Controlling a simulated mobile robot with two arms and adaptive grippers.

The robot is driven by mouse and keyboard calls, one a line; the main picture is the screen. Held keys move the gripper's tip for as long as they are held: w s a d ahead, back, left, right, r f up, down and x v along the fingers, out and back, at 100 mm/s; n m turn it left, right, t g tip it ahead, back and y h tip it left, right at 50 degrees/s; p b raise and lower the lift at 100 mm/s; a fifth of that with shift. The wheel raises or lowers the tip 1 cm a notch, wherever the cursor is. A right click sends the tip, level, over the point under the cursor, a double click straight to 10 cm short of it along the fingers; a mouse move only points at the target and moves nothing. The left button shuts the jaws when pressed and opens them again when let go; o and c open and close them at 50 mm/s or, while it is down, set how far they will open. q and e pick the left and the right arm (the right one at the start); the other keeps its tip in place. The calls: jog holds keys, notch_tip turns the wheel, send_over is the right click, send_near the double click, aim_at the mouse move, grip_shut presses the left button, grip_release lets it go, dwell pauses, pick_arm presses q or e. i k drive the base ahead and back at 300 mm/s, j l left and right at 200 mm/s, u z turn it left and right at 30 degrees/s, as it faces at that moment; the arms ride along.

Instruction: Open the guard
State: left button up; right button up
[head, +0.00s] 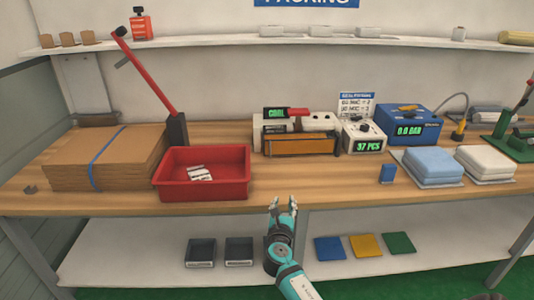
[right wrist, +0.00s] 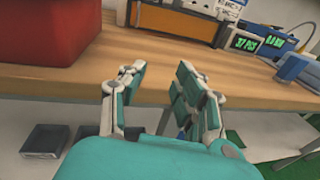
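A white machine (head: 270,124) with a green "COOL" display and a red handle (head: 298,112) stands at the back middle of the bench. An orange-framed panel (head: 300,145) covers its lower front and looks like the guard; it appears closed. The panel also shows at the top of the right wrist view (right wrist: 182,22). My right gripper (head: 282,207) is in front of the bench's front edge, well short of the machine. Its fingers are apart and empty, as the right wrist view (right wrist: 162,85) shows. My left gripper is not in view.
A red tray (head: 203,193) with white packets stands left of the machine, beside flat cardboard (head: 75,160). A counter box (head: 362,133) and a blue unit (head: 407,122) stand to the right. Bare bench top (head: 330,185) lies in front of the machine.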

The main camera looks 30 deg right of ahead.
aim_at(312, 145)
jog(key=i+l, duration=0.3)
jog(key=i, duration=0.2)
jog(key=i+l, duration=0.15)
jog(key=l, duration=0.2)
jog(key=i+l, duration=0.15)
jog(key=l, duration=0.2)
